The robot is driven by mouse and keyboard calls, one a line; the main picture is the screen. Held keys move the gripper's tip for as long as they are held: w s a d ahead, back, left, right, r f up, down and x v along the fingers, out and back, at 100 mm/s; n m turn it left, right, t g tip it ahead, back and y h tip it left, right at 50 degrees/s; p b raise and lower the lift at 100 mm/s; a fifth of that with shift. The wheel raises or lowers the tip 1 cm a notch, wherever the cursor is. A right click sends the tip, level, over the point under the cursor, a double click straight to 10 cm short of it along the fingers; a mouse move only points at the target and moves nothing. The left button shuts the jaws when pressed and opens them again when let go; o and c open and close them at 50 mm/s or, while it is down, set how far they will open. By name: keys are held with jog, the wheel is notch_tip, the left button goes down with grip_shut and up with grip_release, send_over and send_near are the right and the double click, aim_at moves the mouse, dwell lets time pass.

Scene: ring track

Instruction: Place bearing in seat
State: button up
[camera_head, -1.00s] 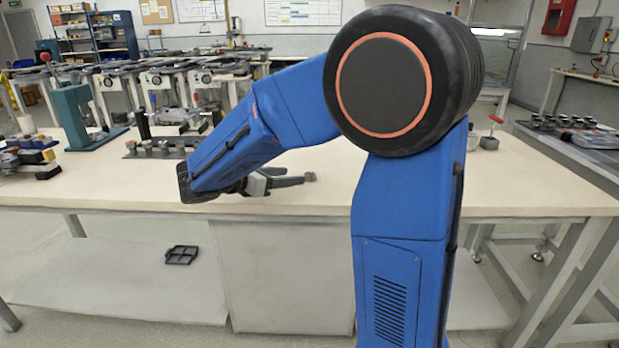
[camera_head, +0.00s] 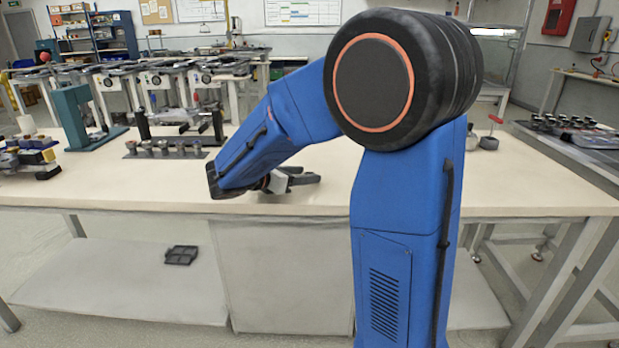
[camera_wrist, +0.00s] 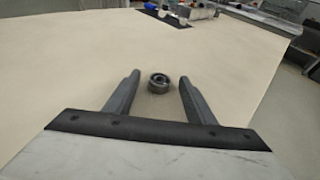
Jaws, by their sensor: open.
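The bearing (camera_wrist: 158,82) is a small dark grey ring lying on the pale tabletop in the wrist view. My gripper (camera_wrist: 158,80) is open and empty, low over the table. In the head view my gripper (camera_head: 312,176) reaches to the right near the front of the workbench (camera_head: 420,190). I cannot make out the bearing there. A seat for the bearing cannot be told for sure in either view.
A dark rack (camera_head: 165,152) with several round parts stands on the left of the bench, beside a teal press frame (camera_head: 78,115). A red-handled item (camera_head: 490,138) stands at the back right. A dark mat with metal parts (camera_wrist: 190,10) shows at the wrist view's top. The tabletop between is clear.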

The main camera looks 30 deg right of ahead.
jog(key=c, duration=1.3)
grip_shut()
